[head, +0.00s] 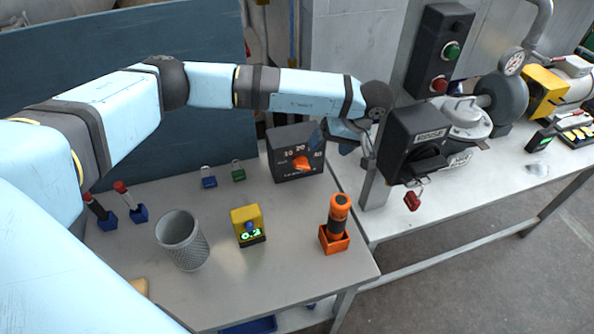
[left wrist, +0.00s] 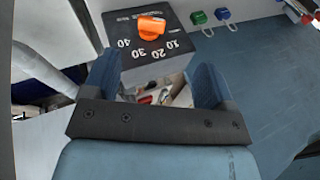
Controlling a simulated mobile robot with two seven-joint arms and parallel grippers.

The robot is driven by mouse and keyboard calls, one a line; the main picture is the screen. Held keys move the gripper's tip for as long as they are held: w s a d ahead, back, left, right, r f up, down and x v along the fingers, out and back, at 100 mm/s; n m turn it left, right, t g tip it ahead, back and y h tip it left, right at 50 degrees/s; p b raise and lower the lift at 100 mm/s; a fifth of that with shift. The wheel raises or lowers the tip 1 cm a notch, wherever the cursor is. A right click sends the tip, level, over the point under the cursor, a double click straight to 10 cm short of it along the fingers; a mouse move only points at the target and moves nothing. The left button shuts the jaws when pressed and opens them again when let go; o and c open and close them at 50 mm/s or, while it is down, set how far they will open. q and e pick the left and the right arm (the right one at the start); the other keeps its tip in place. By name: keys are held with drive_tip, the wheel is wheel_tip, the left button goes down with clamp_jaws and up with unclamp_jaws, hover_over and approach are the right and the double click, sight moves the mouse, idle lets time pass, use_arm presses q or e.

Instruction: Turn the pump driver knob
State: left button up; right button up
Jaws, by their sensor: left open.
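A dark grey box (head: 284,143) with a dial stands at the back of the left bench. On its front is an orange knob (head: 301,163) with white numbers around it. My left gripper (head: 338,138) is just right of the box, its fingers partly hidden by the wrist and arm in the head view. In the left wrist view the gripper (left wrist: 155,75) is open and empty. The knob (left wrist: 151,24) and the numbered face of the box (left wrist: 140,55) lie beyond the fingers, apart from them. My right gripper is not in view.
A wire mesh cup (head: 183,240), a yellow device (head: 247,225) and an orange tool in a holder (head: 336,225) stand on the bench. Blue (head: 208,177) and green (head: 238,171) padlocks are left of the box. A black switch box (head: 412,140) with a red padlock (head: 412,201) is at right.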

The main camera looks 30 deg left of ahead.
use_arm(q)
drive_tip(key=w+a+y, duration=0.2)
drive_tip(key=a, duration=0.1)
drive_tip(key=b, duration=0.7)
approach(303, 166)
wheel_tip(303, 166, down, 3)
drive_tip(key=a, duration=0.1)
drive_tip(key=x, duration=0.2)
drive_tip(key=b+x, duration=0.2)
drive_tip(key=x, duration=0.1)
drive_tip(key=shift+s+a, duration=0.15)
drive_tip(key=shift+a, duration=0.4)
drive_tip(key=shift+a+f, duration=0.3)
drive_tip(key=shift+f, duration=0.05)
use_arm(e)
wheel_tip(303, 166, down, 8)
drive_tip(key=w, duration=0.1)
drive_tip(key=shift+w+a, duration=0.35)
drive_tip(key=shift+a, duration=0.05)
